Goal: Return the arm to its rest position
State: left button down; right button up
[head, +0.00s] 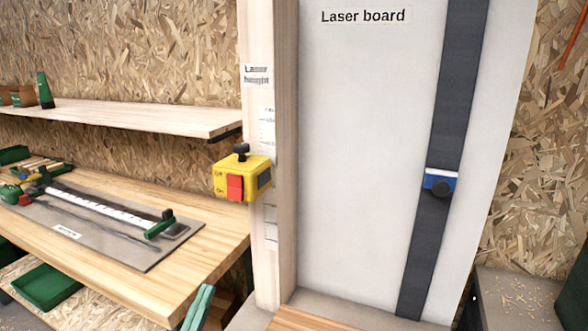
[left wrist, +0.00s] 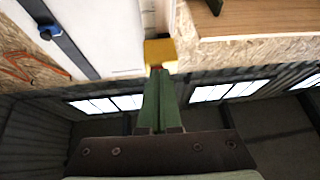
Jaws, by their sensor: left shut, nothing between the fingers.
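My left gripper (head: 206,291) shows as green fingers at the bottom of the head view, in front of the workbench edge and below the yellow laser box. In the left wrist view its green fingers (left wrist: 159,75) lie together, shut, with nothing between them. The yellow box (head: 236,178) with a red switch and a black knob is mounted on the wooden post. It also shows in the left wrist view (left wrist: 160,52), beyond the fingertips. In the head view the fingers are apart from it. My right gripper is not in view.
A wooden post (head: 268,80) stands beside the white laser board (head: 365,140), which carries a dark strip and a blue slider (head: 439,181). At left are a workbench (head: 215,235) with a grey mat and tools, a shelf (head: 130,115) above, and a green bin (head: 47,285) below.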

pick_arm(q)
jog(key=s+f+g+y, duration=0.1)
jog(key=s+f+g, duration=0.2)
jog(key=f, duration=0.3)
jog(key=s+f+g+y+p, duration=0.1)
jog(key=s+f+g, duration=0.1)
jog(key=f, duration=0.5)
jog(key=s+f+g+y, duration=0.1)
jog(key=s+f+g, duration=0.2)
jog(key=f, duration=0.3)
jog(key=s+d+f+g+p, duration=0.1)
jog(key=s+f+g, duration=0.5)
jog(key=s+f, duration=0.5)
jog(key=shift+s+f+y, duration=0.2)
jog(key=shift+s+y, duration=0.2)
jog(key=shift+s, duration=0.15)
